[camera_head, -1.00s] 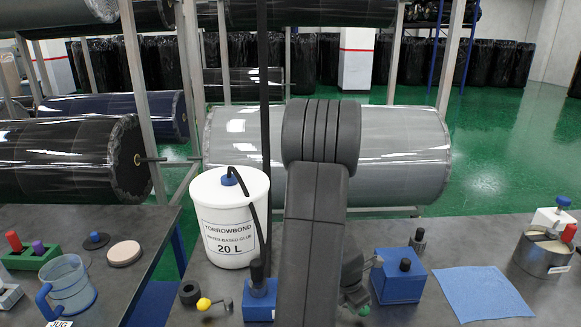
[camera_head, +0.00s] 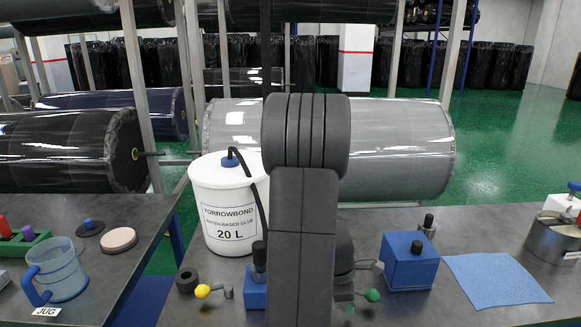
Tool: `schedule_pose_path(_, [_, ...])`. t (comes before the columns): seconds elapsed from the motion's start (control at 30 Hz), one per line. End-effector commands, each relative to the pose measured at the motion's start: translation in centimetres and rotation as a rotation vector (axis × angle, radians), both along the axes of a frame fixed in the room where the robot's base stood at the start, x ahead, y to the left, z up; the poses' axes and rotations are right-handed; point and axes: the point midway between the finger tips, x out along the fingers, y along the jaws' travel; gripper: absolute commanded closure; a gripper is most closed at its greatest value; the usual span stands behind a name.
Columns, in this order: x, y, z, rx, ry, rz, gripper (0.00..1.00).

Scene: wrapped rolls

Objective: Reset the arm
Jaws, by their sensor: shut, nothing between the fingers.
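My arm stands upright in the middle of the head view, a dark grey link with a thick ribbed joint at its top. It blocks the view of part of the bench behind it. My gripper (camera_head: 369,265) is mostly hidden behind the arm; only a small grey part shows just right of it, beside the blue box (camera_head: 409,262). It looks shut, and no object shows in it. It appears to be above the bench, near a green knob (camera_head: 373,295), but the exact gap cannot be told.
A white glue bucket (camera_head: 226,205) stands close left of my arm. A yellow knob (camera_head: 202,291) and a black ring (camera_head: 188,280) lie before it. A blue cloth (camera_head: 497,281) and a metal pot (camera_head: 552,240) are right. A jug (camera_head: 60,270) stands on the left table.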

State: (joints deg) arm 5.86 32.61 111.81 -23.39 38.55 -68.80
Motion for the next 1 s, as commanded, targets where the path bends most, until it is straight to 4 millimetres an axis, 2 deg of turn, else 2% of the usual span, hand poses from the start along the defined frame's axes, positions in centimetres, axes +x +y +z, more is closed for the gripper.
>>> schedule_pose_path(0.3, [0.4,1.7,0.1,0.000,0.000,-0.279,1.00])
schedule_pose_path(0.5, [0.7,2.4,0.1,0.000,0.001,-0.403,1.00])
schedule_pose_path(1.0, [0.8,2.6,0.1,0.000,0.000,-0.451,1.00])
